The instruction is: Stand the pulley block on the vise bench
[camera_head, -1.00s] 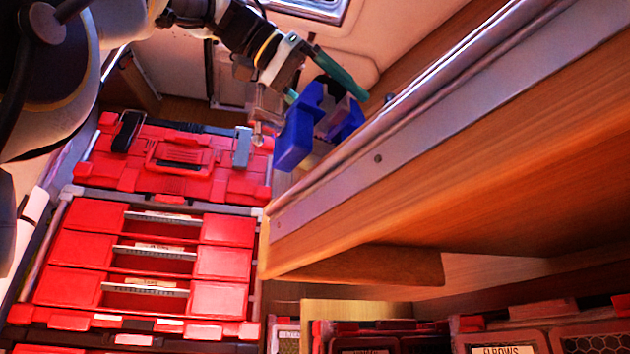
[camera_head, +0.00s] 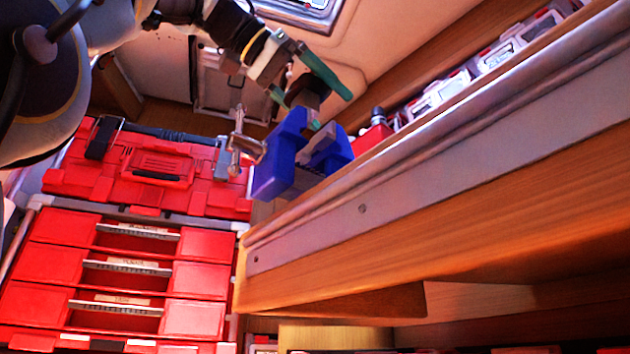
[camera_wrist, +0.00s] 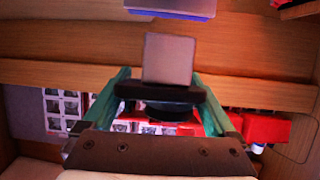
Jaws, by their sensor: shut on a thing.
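My gripper (camera_head: 312,97) has green fingers and is shut on a dark brown block, likely the pulley block (camera_head: 308,92). In the head view it is held just above and behind the blue vise (camera_head: 275,165). In the wrist view my gripper (camera_wrist: 163,88) has the dark piece (camera_wrist: 160,92) between its fingers, with a flat grey plate (camera_wrist: 168,58) beyond it. The vise bench (camera_head: 450,165) is wooden with a metal edge strip. Most of its top is hidden by that edge. I cannot see the block touching the bench.
Stacked red toolboxes (camera_head: 135,230) stand left of the bench. The vise's metal handle (camera_head: 240,140) sticks out left. A red box (camera_head: 373,138) and several pale items (camera_head: 440,92) lie beyond the bench's edge. A window (camera_head: 305,12) is at the back.

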